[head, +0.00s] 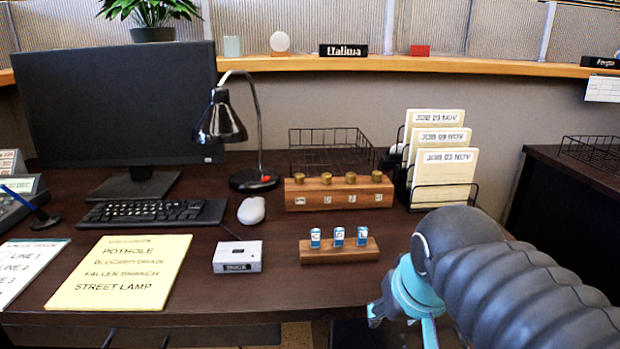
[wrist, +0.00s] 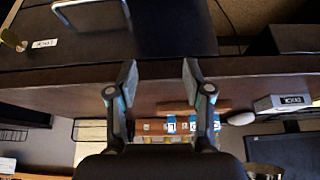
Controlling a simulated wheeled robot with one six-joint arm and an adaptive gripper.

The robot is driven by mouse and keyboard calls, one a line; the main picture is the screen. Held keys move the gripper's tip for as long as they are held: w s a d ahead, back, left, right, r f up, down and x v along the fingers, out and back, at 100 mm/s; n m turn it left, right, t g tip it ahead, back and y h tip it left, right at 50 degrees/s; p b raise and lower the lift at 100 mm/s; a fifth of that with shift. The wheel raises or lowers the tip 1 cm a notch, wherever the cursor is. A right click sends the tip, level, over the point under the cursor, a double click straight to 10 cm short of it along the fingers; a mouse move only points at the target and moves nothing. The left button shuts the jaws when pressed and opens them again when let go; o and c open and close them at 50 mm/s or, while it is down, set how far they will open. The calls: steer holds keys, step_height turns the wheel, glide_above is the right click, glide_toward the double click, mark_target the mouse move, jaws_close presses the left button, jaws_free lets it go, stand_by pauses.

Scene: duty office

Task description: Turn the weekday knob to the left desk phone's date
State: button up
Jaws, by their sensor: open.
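A wooden block (head: 340,196) with several brass knobs (head: 350,177) on top stands at the back of the desk. The small labels on its front are too blurred to read, so I cannot tell which knob is the weekday one. A desk phone (head: 18,200) is cut off by the left edge of the head view. Its grey display (head: 20,184) is too small to read. My gripper (head: 400,315) is at the desk's front right, well short of the knob block. In the wrist view it (wrist: 158,76) is open, with nothing between the fingers.
A low wooden rack (head: 340,251) with blue-topped tags stands in front of the knob block. Job cards in a wire holder (head: 443,180) stand right of it. A small white box (head: 237,257), mouse (head: 251,210), lamp (head: 222,122) and yellow sheet (head: 118,272) lie leftward.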

steer(key=w+a+r+m, duration=0.1)
steer(key=w+a+r, duration=0.1)
steer(key=w+r, duration=0.9)
step_height(320, 180, up, 9)
steer(key=m+g+h+p, duration=0.1)
steer(key=m+g+h, duration=0.15)
steer(key=m, duration=0.35)
glide_above(299, 175)
steer(key=s+a, duration=0.3)
steer(key=s, duration=0.1)
steer(key=shift+t, duration=0.25)
steer(key=x, duration=1.3)
steer(key=shift+w+f, duration=0.1)
steer(key=shift+f, duration=0.3)
jaws_close()
